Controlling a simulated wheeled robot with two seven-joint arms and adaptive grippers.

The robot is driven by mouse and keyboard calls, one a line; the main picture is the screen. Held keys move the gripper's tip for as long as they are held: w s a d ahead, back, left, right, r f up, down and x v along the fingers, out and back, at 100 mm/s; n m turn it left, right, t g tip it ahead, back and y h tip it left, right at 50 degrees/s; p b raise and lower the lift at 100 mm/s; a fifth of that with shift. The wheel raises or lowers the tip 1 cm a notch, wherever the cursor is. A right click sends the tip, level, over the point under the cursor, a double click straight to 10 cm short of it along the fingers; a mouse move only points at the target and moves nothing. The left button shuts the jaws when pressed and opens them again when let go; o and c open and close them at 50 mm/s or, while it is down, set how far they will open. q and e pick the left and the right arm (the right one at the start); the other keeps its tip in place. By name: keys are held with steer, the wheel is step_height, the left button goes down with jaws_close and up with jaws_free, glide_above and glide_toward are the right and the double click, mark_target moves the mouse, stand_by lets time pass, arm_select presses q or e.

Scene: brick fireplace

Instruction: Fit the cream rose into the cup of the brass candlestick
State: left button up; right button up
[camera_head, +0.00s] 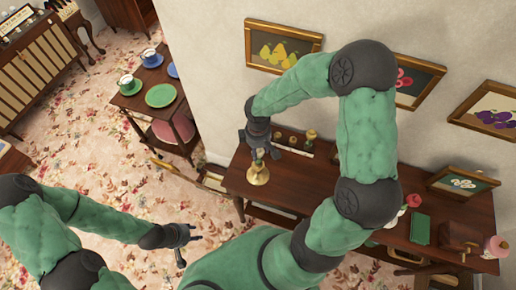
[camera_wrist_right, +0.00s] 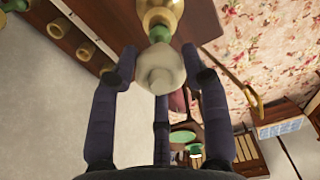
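The brass candlestick (camera_head: 258,175) stands on the dark wooden table near its left end, and its brass also shows at the top of the right wrist view (camera_wrist_right: 172,8). The cream rose (camera_wrist_right: 160,68) is right above it, its green part (camera_wrist_right: 158,33) toward the brass. Whether the stem is seated in the cup is hidden. My right gripper (camera_head: 258,142) is over the candlestick. Its fingers are spread around the rose, with gaps visible at the sides. My left gripper (camera_head: 188,241) is open and empty, low over the floor, away from the table.
Several small brass holders (camera_head: 294,141) stand along the wall behind the candlestick. A green book (camera_head: 420,228), a picture frame (camera_head: 463,183) and a wooden box (camera_head: 459,237) are further right on the table (camera_head: 290,187). A side table with cups and a green plate (camera_head: 160,95) stands at the left.

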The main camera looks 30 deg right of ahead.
steer(key=shift+o, duration=1.4)
steer(key=shift+r, duration=0.1)
step_height(320, 180, up, 12)
